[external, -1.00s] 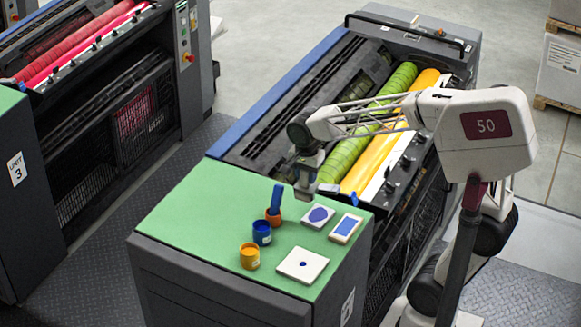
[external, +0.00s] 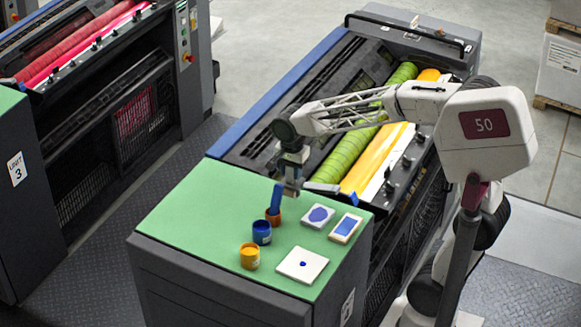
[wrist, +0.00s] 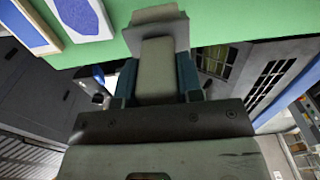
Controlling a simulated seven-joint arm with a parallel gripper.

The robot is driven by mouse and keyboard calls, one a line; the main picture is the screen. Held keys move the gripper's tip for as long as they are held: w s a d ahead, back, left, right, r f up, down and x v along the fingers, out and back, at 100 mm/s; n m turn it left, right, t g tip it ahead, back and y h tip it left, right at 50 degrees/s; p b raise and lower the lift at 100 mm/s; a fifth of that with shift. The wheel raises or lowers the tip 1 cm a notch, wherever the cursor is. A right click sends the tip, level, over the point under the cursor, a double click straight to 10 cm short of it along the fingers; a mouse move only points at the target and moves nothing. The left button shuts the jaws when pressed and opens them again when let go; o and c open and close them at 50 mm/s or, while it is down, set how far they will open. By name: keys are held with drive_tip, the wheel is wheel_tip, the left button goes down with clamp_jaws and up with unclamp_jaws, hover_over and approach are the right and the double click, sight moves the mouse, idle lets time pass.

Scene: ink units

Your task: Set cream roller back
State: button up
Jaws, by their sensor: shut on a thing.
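In the wrist view my gripper (wrist: 157,85) has dark teal fingers on both sides of a pale cream-grey piece. This looks like the cream roller (wrist: 157,68), with a wider end (wrist: 158,14) beyond the fingertips. The gripper is shut on it. In the external view it is a small pale shape, partly hidden by the fingers. I cannot tell whether it touches the green top.
Blue-marked tiles (external: 302,265) lie nearby. Green (external: 350,150) and yellow (external: 375,160) press rollers are behind.

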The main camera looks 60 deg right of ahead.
sight(292, 180)
drive_tip(key=shift+f, duration=1.55)
drive_tip(key=shift+f, duration=0.3)
drive_tip(key=shift+f, duration=0.25)
drive_tip(key=shift+c, duration=0.2)
drive_tip(key=o, duration=1)
drive_tip(key=shift+c, duration=0.2)
drive_tip(key=shift+r, duration=0.25)
wheel_tip(292, 180, up, 13)
drive_tip(key=shift+a+f, duration=0.1)
drive_tip(key=shift+f, duration=0.1)
